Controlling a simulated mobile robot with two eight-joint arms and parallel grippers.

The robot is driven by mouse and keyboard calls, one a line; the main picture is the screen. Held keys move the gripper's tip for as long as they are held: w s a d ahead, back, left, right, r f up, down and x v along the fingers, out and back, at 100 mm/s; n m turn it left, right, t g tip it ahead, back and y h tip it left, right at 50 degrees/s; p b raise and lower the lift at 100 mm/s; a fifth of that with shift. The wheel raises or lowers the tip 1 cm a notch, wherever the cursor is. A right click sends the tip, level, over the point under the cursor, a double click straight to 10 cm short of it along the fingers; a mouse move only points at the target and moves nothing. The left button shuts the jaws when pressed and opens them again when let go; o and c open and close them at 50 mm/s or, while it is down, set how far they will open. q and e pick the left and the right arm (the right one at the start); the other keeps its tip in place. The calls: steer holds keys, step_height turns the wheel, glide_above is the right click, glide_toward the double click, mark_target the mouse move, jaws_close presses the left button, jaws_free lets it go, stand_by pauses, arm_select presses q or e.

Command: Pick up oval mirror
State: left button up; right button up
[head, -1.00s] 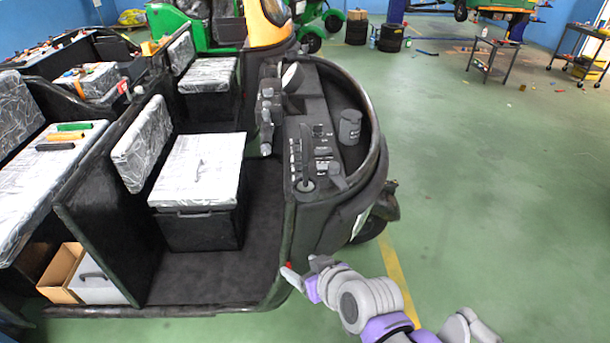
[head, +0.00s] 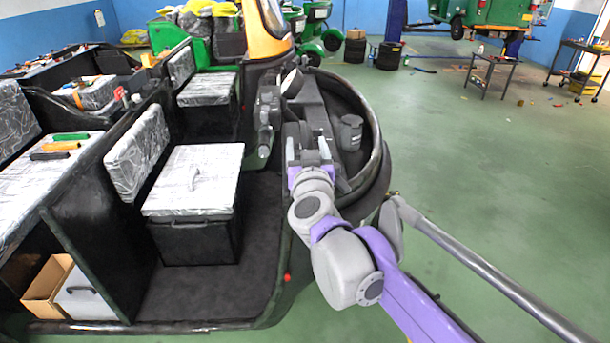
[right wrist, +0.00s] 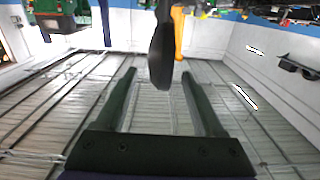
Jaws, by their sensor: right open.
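The oval mirror (head: 291,83) is a small dark oval at the front of the open rickshaw cab, by the dashboard. My right gripper (head: 307,148) is open over the dashboard, its fingers pointing towards the mirror and short of it in the head view. In the right wrist view, a dark narrow oval (right wrist: 161,52), which looks like the mirror seen nearly edge-on, hangs in line with the gap between the open fingertips (right wrist: 159,72). Nothing is held. I cannot tell how far the tips are from it. My left gripper is not in view.
The dashboard has a grey cup-like canister (head: 350,132) right of my gripper and a curved dark cab rim (head: 380,165) around it. A silver-topped seat box (head: 195,185) stands to the left. Green floor (head: 470,150) lies open to the right.

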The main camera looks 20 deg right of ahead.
steer(key=x, duration=0.5)
steer(key=shift+w+d+p, duration=0.2)
steer(key=shift+p, duration=0.15)
steer(key=shift+s, duration=0.1)
steer(key=shift+c, duration=0.7)
jaws_close()
